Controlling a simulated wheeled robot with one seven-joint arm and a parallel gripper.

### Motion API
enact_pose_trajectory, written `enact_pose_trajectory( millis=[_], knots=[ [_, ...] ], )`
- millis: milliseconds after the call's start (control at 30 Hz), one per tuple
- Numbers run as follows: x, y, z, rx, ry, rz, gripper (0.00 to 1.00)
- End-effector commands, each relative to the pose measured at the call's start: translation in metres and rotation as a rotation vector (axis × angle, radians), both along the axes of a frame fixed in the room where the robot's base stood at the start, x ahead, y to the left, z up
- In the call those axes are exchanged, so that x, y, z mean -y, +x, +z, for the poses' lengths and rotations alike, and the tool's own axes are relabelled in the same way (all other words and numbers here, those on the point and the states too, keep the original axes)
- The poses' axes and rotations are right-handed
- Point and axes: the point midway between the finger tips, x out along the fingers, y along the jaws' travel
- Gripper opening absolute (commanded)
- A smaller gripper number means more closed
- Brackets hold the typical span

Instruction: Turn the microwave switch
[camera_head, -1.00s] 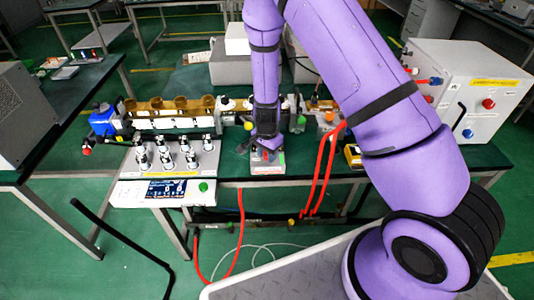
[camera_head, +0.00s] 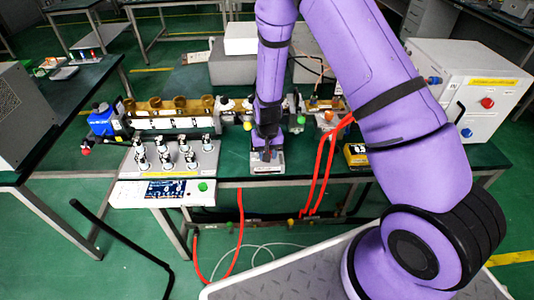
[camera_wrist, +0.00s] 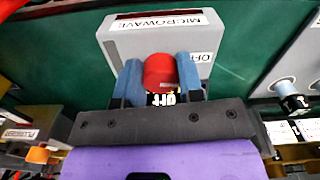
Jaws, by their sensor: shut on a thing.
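The microwave switch box (camera_wrist: 128,42) is a grey box with a "MICROWAVE" label and an "OFF" label, seen in the wrist view. It also shows in the head view (camera_head: 267,169) at the table's front edge, below my arm. Its red knob (camera_wrist: 160,71) sits between the two blue-grey fingers of my gripper (camera_wrist: 161,82). The fingers are shut on the knob, one on each side. A black and yellow "OFF" mark shows just below the knob. In the head view my arm hides the knob.
A panel with several black and white knobs (camera_head: 172,158) stands left of the switch box. Red hoses (camera_head: 322,165) hang to its right. A white box with red and blue knobs (camera_head: 480,85) stands farther right. A brass waveguide line (camera_head: 170,105) runs behind.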

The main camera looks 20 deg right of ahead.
Motion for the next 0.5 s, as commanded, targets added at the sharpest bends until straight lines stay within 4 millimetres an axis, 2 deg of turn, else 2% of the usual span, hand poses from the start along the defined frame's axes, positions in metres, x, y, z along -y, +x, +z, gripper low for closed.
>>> enact_pose_trajectory(
  millis=[233, 500],
  knots=[
    [0.0004, 0.0007, 0.0006, 0.002, 0.001, 0.114, 0.11],
    [0.0003, 0.0008, 0.0006, 0.002, 0.001, 0.161, 0.11]
  ],
)
